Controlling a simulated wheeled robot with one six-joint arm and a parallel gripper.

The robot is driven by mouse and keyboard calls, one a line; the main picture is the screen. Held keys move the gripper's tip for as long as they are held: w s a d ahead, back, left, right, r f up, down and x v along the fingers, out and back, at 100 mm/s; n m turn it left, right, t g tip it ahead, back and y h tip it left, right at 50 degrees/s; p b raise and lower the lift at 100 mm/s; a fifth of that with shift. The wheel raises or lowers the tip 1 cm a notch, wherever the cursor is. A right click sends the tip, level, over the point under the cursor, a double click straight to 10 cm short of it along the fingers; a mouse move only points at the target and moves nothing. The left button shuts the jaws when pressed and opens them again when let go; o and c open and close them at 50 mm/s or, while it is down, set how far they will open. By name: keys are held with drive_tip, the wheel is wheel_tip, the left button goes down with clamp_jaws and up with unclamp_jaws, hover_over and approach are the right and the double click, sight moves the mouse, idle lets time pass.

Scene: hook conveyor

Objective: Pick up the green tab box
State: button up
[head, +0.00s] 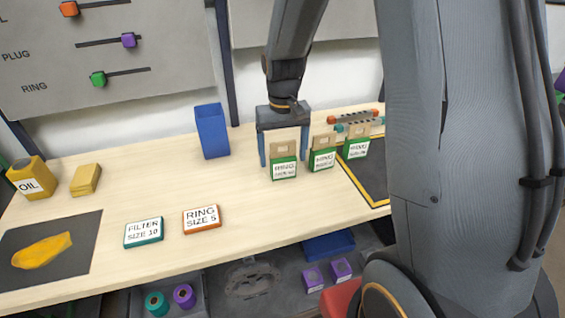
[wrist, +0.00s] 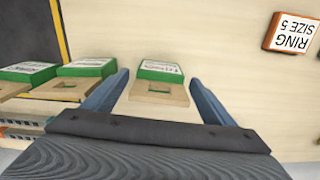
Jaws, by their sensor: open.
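Several green tab boxes with cardboard tabs and white RING labels stand in a row on the table. The leftmost green tab box (head: 284,166) is below and between the fingers of my gripper (head: 284,150). In the wrist view the same box (wrist: 160,82) lies between the two blue fingers of my gripper (wrist: 158,88), with a gap on both sides. My gripper is open and holds nothing. A second green tab box (head: 322,157) and a third (head: 357,146) stand to the right. In the wrist view they show at the left.
A dark mat with a yellow edge (head: 371,183) lies right of the boxes. An orange RING SIZE 5 box (head: 202,218) and a teal FILTER SIZE 10 box (head: 144,232) lie in front. A blue bin (head: 212,131) stands behind left.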

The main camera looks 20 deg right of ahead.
sight(283, 142)
drive_tip(key=shift+f+p, duration=0.55)
drive_tip(key=shift+f, duration=1.35)
drive_tip(key=c, duration=1.2)
drive_tip(key=shift+o, duration=0.2)
drive_tip(key=shift+r, duration=0.1)
wheel_tip(283, 142, up, 10)
drive_tip(key=shift+f+b, duration=0.1)
drive_tip(key=shift+b, duration=1.05)
